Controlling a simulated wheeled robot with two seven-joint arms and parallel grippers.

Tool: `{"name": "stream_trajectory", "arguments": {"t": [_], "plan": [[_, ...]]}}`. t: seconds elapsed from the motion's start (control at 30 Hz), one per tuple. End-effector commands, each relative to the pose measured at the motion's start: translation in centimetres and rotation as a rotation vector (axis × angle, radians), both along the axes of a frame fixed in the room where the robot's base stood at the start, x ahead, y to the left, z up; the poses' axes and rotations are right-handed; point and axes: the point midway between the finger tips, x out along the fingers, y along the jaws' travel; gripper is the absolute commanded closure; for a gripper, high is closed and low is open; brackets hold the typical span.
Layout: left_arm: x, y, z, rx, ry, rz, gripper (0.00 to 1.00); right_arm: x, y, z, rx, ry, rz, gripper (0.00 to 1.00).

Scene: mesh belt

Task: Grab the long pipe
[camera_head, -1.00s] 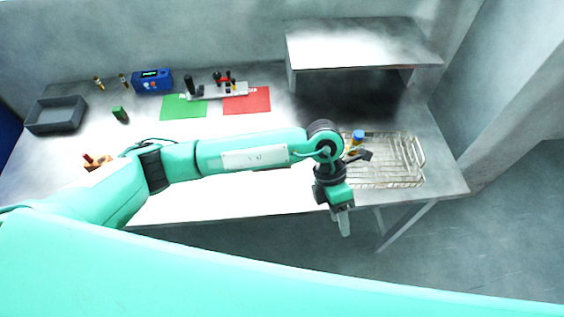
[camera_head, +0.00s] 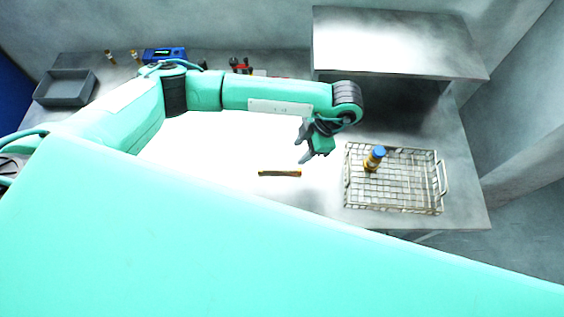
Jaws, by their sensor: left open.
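The gripper and the pipe appear apart. My right gripper is not in view.
A wire mesh basket (camera_head: 441,176) stands on the right of the table, holding an amber bottle with a blue cap (camera_head: 375,158). A raised metal shelf (camera_head: 400,45) is behind. A grey tray (camera_head: 66,88) and a blue device (camera_head: 163,54) are at the back left.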

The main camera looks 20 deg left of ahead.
Motion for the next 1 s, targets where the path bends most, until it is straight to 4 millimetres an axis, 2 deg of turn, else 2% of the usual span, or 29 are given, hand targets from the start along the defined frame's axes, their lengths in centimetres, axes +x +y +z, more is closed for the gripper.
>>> {"name": "stream_trajectory", "arguments": {"t": [0.03, 0.1, 0.23, 0.37, 0.47, 0.63, 0.8, 1.0], "plan": [[-0.4, 0.5, -0.6, 0.003, 0.006, 0.003, 0.58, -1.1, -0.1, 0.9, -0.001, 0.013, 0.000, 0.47], [-0.6, 1.0, -1.9, 0.002, 0.006, 0.003, 0.58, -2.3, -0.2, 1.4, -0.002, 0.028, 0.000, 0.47], [-1.0, 1.8, -3.9, 0.001, 0.003, 0.003, 0.58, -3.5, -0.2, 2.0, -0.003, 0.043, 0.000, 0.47], [-1.2, 2.1, -5.0, 0.000, 0.002, 0.001, 0.58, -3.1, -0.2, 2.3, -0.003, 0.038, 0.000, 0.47], [-1.2, 2.3, -5.4, -0.001, 0.002, 0.001, 0.58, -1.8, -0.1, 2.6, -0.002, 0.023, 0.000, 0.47], [-1.7, 3.2, -6.3, 0.000, 0.004, 0.003, 0.58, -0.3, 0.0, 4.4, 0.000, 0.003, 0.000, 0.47], [-2.1, 4.2, -8.1, 0.000, 0.004, 0.003, 0.58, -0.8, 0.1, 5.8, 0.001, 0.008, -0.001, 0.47], [-2.3, 4.7, -9.7, -0.002, 0.001, 0.001, 0.58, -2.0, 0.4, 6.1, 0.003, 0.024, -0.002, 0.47]]}}
